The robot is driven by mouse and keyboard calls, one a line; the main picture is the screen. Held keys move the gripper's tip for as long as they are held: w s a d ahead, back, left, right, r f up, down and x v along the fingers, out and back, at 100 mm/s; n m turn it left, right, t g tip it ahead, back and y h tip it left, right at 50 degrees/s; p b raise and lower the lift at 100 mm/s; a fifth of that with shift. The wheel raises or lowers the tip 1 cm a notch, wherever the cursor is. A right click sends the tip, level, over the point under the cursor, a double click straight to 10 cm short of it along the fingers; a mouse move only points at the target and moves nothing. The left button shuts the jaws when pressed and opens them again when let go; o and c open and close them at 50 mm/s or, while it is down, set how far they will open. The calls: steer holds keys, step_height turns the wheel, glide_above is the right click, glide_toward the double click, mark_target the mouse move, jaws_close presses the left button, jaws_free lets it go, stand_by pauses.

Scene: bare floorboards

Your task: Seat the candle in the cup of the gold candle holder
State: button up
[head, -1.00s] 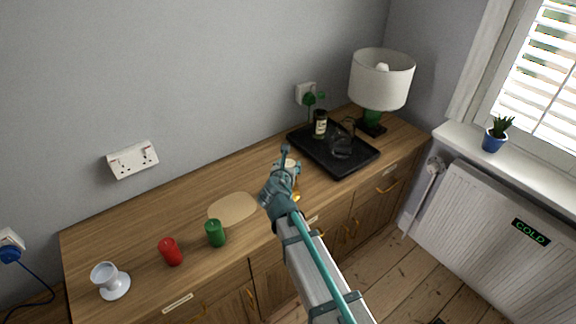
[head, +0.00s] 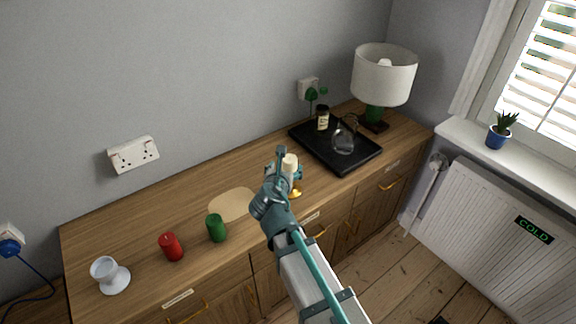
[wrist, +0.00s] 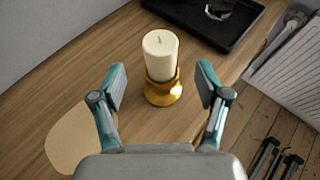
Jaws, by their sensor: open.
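The cream candle (wrist: 160,54) stands upright in the cup of the gold candle holder (wrist: 163,94), its wick at the top. In the head view, the candle (head: 290,162) and the holder's gold base (head: 295,194) show behind my gripper, on the front part of the wooden cabinet top. My gripper (wrist: 161,82) is open, with one finger on each side of the candle and holder. There are clear gaps between both fingers and the candle in the wrist view. The candle's lower end is hidden inside the cup.
A green candle (head: 217,228), a red candle (head: 171,246) and a white goblet-shaped holder (head: 112,280) stand to the left. A pale oval mat (head: 232,204) lies nearby. A black tray (head: 337,165) with a jar and glass pot is behind right, beside a lamp (head: 384,75).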

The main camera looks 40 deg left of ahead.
steer(key=w+d+f+m+g+h, duration=0.1)
steer(key=w+d+f+m+h, duration=0.3)
steer(key=d+f, duration=0.5)
steer(key=w+d+f+m+g+h, duration=0.1)
steer(key=d+f+m+g, duration=0.1)
steer(key=d+f+m, duration=0.5)
steer(key=s+d+f+m+g+h, duration=0.15)
steer(key=d+f+m, duration=0.35)
steer(key=d+f, duration=0.55)
steer(key=s+d+f+m+g+h, duration=0.1)
steer(key=d+f+m+g+h, duration=0.45)
steer(key=d, duration=0.85)
steer(key=s+d+f+m+g+y, duration=0.35)
steer(key=s+d+f+m, duration=0.75)
steer(key=s+d, duration=0.45)
steer(key=s+d+f+m+g+y, duration=0.1)
steer(key=s+d+f+m+g, duration=0.1)
steer(key=s+m, duration=0.2)
steer(key=s+d+f+m+g+y, duration=0.1)
steer(key=s+m, duration=0.4)
steer(key=s, duration=0.5)
steer(key=shift+s+d+f+g, duration=0.4)
steer(key=shift+d+f+g, duration=0.35)
steer(key=shift+g, duration=0.4)
